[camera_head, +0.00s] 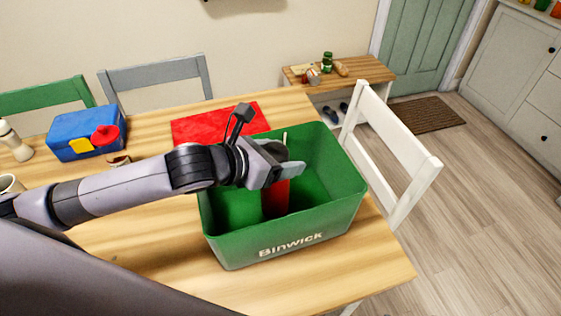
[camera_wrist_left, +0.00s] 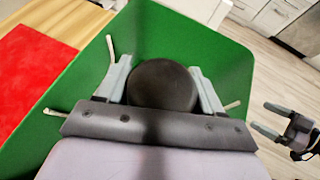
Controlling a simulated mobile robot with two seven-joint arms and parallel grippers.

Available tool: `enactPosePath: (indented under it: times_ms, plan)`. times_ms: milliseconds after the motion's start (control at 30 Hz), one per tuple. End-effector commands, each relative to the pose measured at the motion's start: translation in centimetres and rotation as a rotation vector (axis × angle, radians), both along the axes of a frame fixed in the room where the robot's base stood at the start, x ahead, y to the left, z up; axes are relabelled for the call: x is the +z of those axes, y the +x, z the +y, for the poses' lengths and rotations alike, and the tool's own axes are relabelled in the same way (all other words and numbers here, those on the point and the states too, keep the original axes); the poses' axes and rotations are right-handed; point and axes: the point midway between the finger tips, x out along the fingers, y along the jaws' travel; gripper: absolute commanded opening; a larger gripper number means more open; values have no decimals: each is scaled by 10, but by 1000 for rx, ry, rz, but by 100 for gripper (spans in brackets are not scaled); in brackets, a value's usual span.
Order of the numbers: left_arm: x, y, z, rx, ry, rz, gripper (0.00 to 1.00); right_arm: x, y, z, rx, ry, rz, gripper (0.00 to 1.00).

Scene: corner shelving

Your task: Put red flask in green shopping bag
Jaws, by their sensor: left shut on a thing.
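The green shopping bag (camera_head: 290,247), a box-shaped open container marked "Binwick", stands on the wooden table. My left gripper (camera_head: 280,168) is over the bag's opening and shut on the red flask (camera_head: 276,198). The flask is upright, with its red body inside the bag's walls. I cannot tell whether its base touches the bag's floor. In the left wrist view, the flask's dark round cap (camera_wrist_left: 163,85) sits between the left fingers, inside the green walls (camera_wrist_left: 75,110). My right gripper (camera_wrist_left: 272,119) shows at that view's right edge, outside the bag, open and empty.
A red mat (camera_head: 215,122) lies behind the bag. A blue lunch box (camera_head: 75,140) with a red round part stands at the table's left. A white chair (camera_head: 410,180) is close at the bag's right. Grey (camera_head: 155,75) and green (camera_head: 45,97) chairs stand behind the table.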

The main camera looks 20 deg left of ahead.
Motion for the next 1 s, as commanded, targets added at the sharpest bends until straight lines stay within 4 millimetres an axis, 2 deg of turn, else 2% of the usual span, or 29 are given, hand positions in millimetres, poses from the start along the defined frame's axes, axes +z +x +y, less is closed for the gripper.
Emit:
enactPosePath:
  times_ms: [100, 467, 500, 533, 567, 900, 1000]
  plan:
    - [-13, 0, -1, -1, -1, -3, 0, -2, 0, 0, 0, 0, 0, 92]
    - [-16, 0, 0, -1, -1, -4, 0, -2, 0, 0, 0, 0, 0, 92]
    - [-17, 0, 0, 0, 1, 0, 80, -2, 0, 0, 0, 0, 0, 92]
    - [-17, 0, 0, 0, 1, 0, 89, -2, 0, 0, 0, 0, 0, 92]
    - [-17, 0, 0, 0, 1, 0, 92, -2, 0, 0, 0, 0, 0, 92]
    - [-13, 0, 0, 0, 0, -1, 92, -1, 0, 0, 0, 0, 0, 92]
    - [-11, -6, 4, -1, 2, -1, 92, -2, 0, 0, 0, 0, 0, 92]
